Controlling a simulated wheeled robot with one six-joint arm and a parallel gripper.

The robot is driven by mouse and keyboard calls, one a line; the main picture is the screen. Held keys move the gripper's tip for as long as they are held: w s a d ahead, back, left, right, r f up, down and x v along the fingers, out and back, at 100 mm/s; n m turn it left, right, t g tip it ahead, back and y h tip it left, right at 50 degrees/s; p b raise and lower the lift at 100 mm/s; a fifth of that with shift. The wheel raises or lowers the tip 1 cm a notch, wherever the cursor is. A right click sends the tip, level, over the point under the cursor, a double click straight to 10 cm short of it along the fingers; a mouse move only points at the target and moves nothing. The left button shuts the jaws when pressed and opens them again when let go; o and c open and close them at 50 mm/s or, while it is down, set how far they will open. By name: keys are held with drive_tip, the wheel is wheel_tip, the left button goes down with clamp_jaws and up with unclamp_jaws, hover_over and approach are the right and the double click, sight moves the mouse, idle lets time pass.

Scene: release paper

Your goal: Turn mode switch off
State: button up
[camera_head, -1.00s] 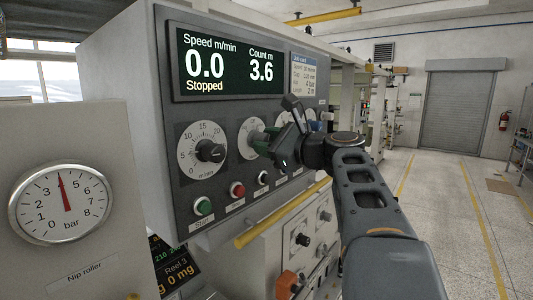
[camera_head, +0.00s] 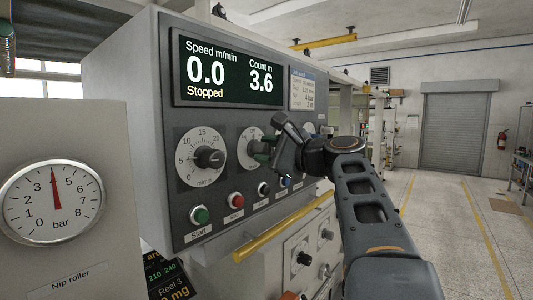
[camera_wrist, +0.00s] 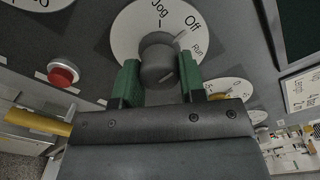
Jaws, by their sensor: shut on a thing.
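The mode switch is a dark round knob (camera_wrist: 158,62) on a white dial (camera_wrist: 128,35) marked Jog, Off and Run, seen in the wrist view. My gripper (camera_wrist: 158,72) has its green fingers on both sides of the knob and is shut on it. Which mark the knob points to is not clear. The display (camera_head: 229,74) reads 0.0, 3.6 and Stopped.
A green start button (camera_head: 200,215) and a red button (camera_head: 236,200) sit below the dials. A red button (camera_wrist: 63,73) also shows in the wrist view. A yellow rail (camera_head: 285,226) runs below the panel. The floor to the right is open.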

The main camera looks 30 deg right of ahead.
drive_tip(key=o, duration=0.9)
drive_tip(key=b+v, duration=0.2)
drive_tip(key=v, duration=1.1)
drive_tip(key=shift+s+d+b, duration=0.2)
drive_tip(key=shift+s+b, duration=0.15)
drive_tip(key=shift+s, duration=0.05)
